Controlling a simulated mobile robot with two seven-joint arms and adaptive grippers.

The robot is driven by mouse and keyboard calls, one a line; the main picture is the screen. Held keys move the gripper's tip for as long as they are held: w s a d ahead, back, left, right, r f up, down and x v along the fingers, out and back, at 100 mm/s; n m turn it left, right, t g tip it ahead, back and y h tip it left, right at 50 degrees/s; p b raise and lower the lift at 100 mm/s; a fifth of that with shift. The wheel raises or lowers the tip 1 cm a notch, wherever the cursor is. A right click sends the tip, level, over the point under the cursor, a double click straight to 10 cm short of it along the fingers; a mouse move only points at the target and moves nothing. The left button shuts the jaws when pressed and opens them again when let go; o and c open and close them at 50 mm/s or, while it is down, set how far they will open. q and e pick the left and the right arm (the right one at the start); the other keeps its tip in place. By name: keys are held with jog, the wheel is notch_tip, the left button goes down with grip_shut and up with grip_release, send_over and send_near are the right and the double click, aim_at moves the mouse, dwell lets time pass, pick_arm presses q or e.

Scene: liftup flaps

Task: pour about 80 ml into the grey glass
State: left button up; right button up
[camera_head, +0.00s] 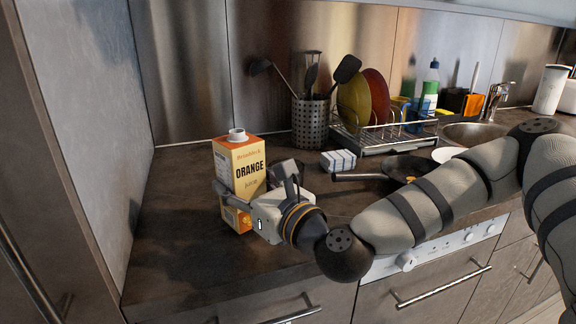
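An orange juice carton (248,165) with a white cap stands upright on the dark counter at the left. My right gripper (252,192) comes in from the right, low at the carton. One finger crosses the carton's front face; the other side of the gripper is at the carton's right and partly hidden. I cannot tell whether it is closed on the carton. A dark, see-through shape just right of the carton, behind the gripper, looks like the grey glass (287,168); it is mostly hidden. My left gripper is not in view.
A utensil holder (311,124), a dish rack (385,139) with plates, a blue-white sponge (338,160) and a dark pan (408,168) stand behind. A wall panel (85,110) bounds the left. Counter left of the carton is clear.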

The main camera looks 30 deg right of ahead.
jog(key=shift+r+m, duration=0.2)
jog(key=shift+m, duration=0.3)
